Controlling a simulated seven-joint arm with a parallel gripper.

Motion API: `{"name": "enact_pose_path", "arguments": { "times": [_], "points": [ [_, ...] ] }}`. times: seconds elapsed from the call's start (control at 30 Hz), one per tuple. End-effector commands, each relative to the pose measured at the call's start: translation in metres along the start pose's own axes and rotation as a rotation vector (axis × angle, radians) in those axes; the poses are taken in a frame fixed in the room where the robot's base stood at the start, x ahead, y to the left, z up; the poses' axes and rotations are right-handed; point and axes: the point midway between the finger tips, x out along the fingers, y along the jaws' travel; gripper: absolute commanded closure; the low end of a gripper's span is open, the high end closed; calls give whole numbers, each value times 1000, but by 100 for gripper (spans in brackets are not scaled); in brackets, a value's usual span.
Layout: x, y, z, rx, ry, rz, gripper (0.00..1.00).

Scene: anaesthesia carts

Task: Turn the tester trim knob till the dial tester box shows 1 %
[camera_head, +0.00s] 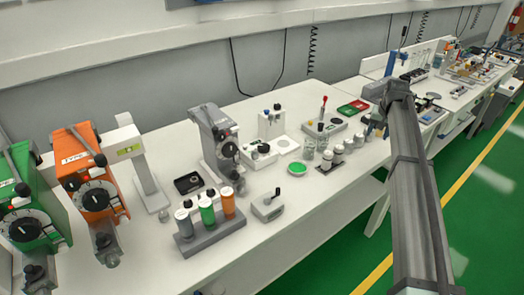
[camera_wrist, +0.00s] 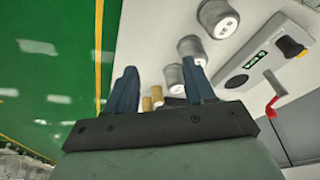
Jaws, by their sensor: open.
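A grey box with a small lit green display (camera_wrist: 256,59) lies at the upper right of the wrist view and looks like the dial tester box. The digits are too small to read. It carries a black knob with a yellow part (camera_wrist: 291,47) and a red-tipped lever (camera_wrist: 271,108). In the head view the box (camera_head: 338,125) stands near the back of the bench, its red lever upright. My gripper (camera_wrist: 161,88) is open with nothing held between its blue fingers. In the head view it (camera_head: 374,127) is partly hidden by my arm, right of the box and apart from it.
Several white-capped jars (camera_head: 338,150) stand in front of the box, close to my fingers in the wrist view (camera_wrist: 218,18). A green dish (camera_head: 299,169), red and green trays (camera_head: 353,107) and a grey vaporizer (camera_head: 215,140) are nearby. Green floor lies beyond the bench edge.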

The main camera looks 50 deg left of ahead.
Motion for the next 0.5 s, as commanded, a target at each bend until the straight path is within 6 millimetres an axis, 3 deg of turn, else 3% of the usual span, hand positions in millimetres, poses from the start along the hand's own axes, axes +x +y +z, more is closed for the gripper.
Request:
{"name": "enact_pose_path", "arguments": {
  "times": [0.03, 0.17, 0.37, 0.5],
  "points": [
    [-17, -36, -4, -9, -3, -9, 46],
    [-45, -114, 9, -7, -34, -21, 46],
    [-75, -224, 55, 10, -109, -18, 46],
    [-91, -292, 98, 26, -167, 0, 46]
  ]
}}
